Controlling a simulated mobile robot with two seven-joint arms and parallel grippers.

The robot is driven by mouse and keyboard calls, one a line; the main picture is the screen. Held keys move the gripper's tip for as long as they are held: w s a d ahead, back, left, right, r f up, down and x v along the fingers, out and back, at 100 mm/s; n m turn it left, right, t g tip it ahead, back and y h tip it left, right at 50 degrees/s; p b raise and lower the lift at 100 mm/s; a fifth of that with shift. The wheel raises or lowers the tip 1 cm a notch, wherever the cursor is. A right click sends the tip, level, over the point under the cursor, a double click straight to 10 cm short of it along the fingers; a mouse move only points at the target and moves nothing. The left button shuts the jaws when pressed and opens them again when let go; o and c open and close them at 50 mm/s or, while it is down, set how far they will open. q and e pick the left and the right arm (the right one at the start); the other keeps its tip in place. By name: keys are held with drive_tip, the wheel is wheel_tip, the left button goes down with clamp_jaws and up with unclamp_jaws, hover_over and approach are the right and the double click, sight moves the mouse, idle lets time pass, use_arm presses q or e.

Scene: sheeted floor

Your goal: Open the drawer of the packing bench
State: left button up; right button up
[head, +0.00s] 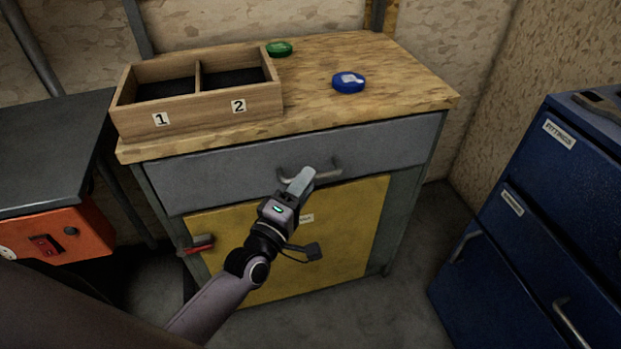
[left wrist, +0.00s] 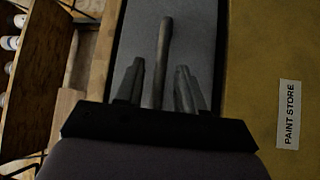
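The packing bench has a wooden top (head: 385,80) and a grey drawer (head: 225,177) below it. The drawer front looks flush with the bench frame. Its bar handle (head: 325,176) is partly hidden behind my left gripper (head: 300,181) in the head view. In the left wrist view the handle (left wrist: 163,50) lies between the two fingers of my left gripper (left wrist: 158,82). The fingers are apart, with a gap visible beside the bar, so I see no firm grip. My right gripper is in neither view.
A yellow door (head: 350,225) with a red handle (head: 197,244) is under the drawer. A blue cabinet (head: 540,205) stands right, a dark table (head: 50,150) left.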

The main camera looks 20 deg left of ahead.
use_arm(q)
drive_tip(key=shift+x, duration=1.15)
clamp_jaws()
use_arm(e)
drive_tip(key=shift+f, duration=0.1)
